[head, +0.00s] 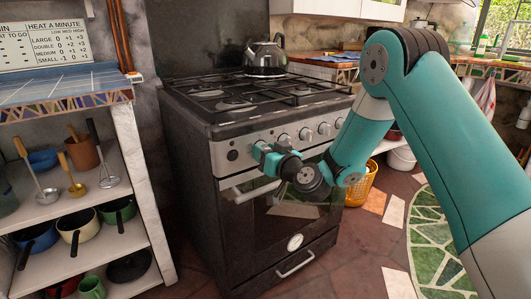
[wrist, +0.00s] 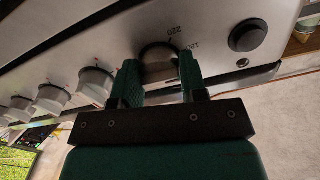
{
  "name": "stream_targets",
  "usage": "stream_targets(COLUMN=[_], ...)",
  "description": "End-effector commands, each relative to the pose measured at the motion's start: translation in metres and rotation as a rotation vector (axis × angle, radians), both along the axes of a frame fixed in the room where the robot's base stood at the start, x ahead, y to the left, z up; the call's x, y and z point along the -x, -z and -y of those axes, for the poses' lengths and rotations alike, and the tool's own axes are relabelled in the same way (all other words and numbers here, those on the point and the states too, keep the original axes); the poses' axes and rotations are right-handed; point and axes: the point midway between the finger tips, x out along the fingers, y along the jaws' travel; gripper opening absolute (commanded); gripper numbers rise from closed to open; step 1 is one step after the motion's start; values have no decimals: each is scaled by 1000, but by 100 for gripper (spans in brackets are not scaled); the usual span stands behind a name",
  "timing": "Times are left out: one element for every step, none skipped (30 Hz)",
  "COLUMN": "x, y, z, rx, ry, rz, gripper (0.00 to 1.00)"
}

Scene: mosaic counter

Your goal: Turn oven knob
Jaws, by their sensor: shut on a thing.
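The oven (head: 235,215) stands in the middle of the head view, with a row of knobs on its steel front panel. My gripper (head: 264,152) is at the left end of that row, and its jaws hide the knob there. In the wrist view my gripper (wrist: 160,72) has its two green fingers on either side of the round oven knob (wrist: 158,56), shut on it. Printed numbers, 220 among them, show on the panel beside this knob. Its pointer is hard to make out.
Other knobs (wrist: 94,84) sit beside the held one, and a black button (wrist: 249,35) lies on its other side. The oven door handle (head: 256,191) is just below my gripper. A kettle (head: 265,59) stands on the hob. Shelves with pots (head: 85,178) are at left.

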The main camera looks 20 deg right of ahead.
Motion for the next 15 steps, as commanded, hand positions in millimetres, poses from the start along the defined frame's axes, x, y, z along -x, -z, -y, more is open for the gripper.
stream_targets(x=[0, 0, 0, 0, 0, 0, 0, 0, 0, 0, 0, 0, 0, 0, 0], y=[0, 0, 0, 0, 0, -1, -1, -1, -1, -1, -1, -1, -2, -2, -2], z=[0, 0, 0, 0, 0, 0, 0, 0, 0, 0, 0, 0, 0, 0, 0], rx=[-34, -59, -93, -120, -148, -184, -211, -239, -275, -303, -329, -365, -393, -421, -457], ry=[1, 1, 1, 1, 1, 1, 1, 1, 1, 1, 1, 1, 1, 1, 2], rz=[-10, -18, -30, -38, -47, -59, -68, -77, -89, -98, -106, -118, -127, -136, -147], gripper=[16, 16, 16, 16, 16, 16, 16, 16, 16, 16, 16, 16, 16, 16, 16])
